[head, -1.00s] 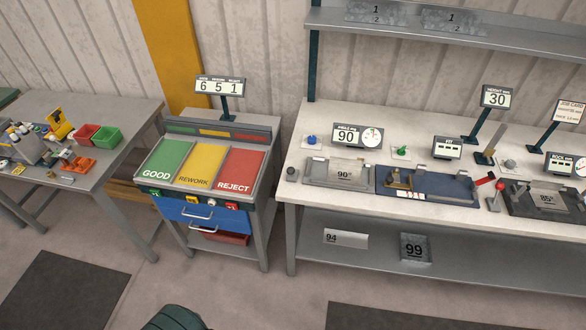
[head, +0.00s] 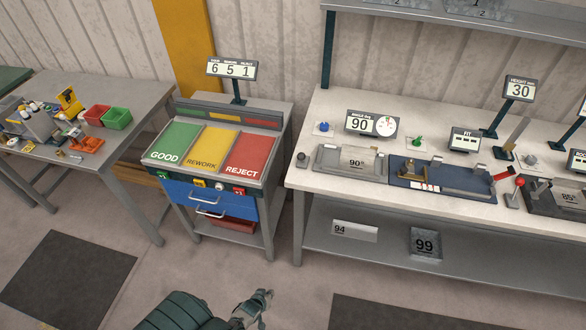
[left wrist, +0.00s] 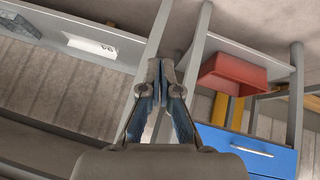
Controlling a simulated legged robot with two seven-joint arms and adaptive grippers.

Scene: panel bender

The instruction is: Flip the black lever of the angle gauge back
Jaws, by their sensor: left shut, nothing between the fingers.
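The angle gauge (head: 350,160) is a grey fixture at the left end of the white-topped bench, holding a metal piece marked 90. Its display (head: 372,124) reads 90 beside a round dial. A small black knob (head: 301,159), seemingly the lever's end, shows at the gauge's left; its exact position is too small to tell. My left gripper (head: 265,296) is low in the head view, in front of and below the bench top, well apart from the gauge. In the left wrist view its fingers (left wrist: 161,70) are together and empty. My right gripper is out of view.
The white bench top (head: 335,109) also carries a blue fixture (head: 440,175) and a red-knobbed lever (head: 515,190). Left of the bench stands the sorting stand (head: 204,158) with blue drawers. Plates marked 94 (head: 355,231) and 99 (head: 425,243) are on the lower shelf. Floor lies between.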

